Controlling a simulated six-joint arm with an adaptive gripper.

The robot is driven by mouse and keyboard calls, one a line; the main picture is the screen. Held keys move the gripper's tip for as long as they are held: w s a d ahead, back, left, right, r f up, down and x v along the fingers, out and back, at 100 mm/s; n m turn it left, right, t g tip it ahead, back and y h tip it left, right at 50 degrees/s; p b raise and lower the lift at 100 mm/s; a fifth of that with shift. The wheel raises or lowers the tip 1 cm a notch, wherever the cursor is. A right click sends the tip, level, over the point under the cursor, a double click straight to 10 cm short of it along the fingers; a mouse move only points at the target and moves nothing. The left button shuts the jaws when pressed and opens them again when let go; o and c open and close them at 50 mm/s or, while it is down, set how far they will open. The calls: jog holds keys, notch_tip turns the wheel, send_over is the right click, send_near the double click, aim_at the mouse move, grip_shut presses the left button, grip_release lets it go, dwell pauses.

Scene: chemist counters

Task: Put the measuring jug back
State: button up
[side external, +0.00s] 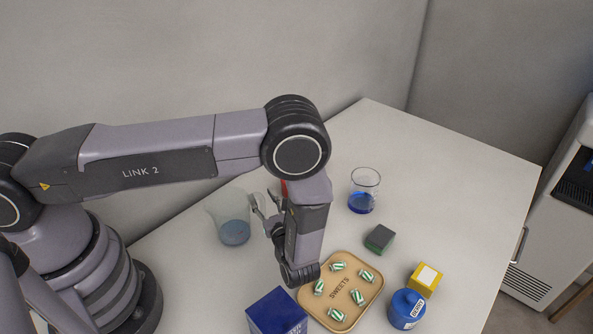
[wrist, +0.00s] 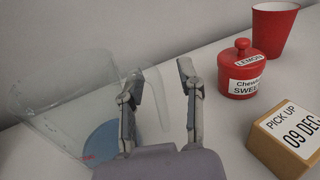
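The measuring jug (side external: 234,222) is a clear, wide-mouthed vessel with bluish contents at its bottom. It stands upright on the counter left of my gripper (side external: 262,207). In the wrist view the jug (wrist: 50,95) fills the left side, and its clear handle (wrist: 160,105) shows in the gap between my fingers (wrist: 160,85). My fingers are apart, one on each side of the handle's outer part as seen there. I cannot tell whether either finger touches it.
Right of my gripper are a red lidded sweets jar (wrist: 242,75), a red cup (wrist: 272,30) and a pick-up box (wrist: 285,140). A glass beaker (side external: 365,188), dark box (side external: 380,239), sweets tray (side external: 374,303), yellow box (side external: 424,280), blue jar (side external: 406,309) and blue box (side external: 276,314) share the counter.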

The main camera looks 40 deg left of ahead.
jog(key=v, duration=0.5)
jog(key=shift+d+r, duration=0.1)
jog(key=shift+d, duration=0.15)
jog(key=s+a+r+n+g+h, duration=0.2)
jog(key=a+r+n+g, duration=0.25)
jog(key=r, duration=0.55)
jog(key=s+a+r+n+g+h, duration=0.25)
jog(key=r+n+g, duration=0.2)
jog(key=r, duration=0.65)
jog(key=s+a+r+n+t+h, duration=0.3)
jog(key=s+r+n+t+h, duration=0.4)
jog(key=s+r+n+h, duration=0.5)
jog(key=s+r+n, duration=0.1)
jog(key=s, duration=0.1)
jog(key=shift+s+a+r, duration=0.35)
jog(key=shift+s, duration=0.05)
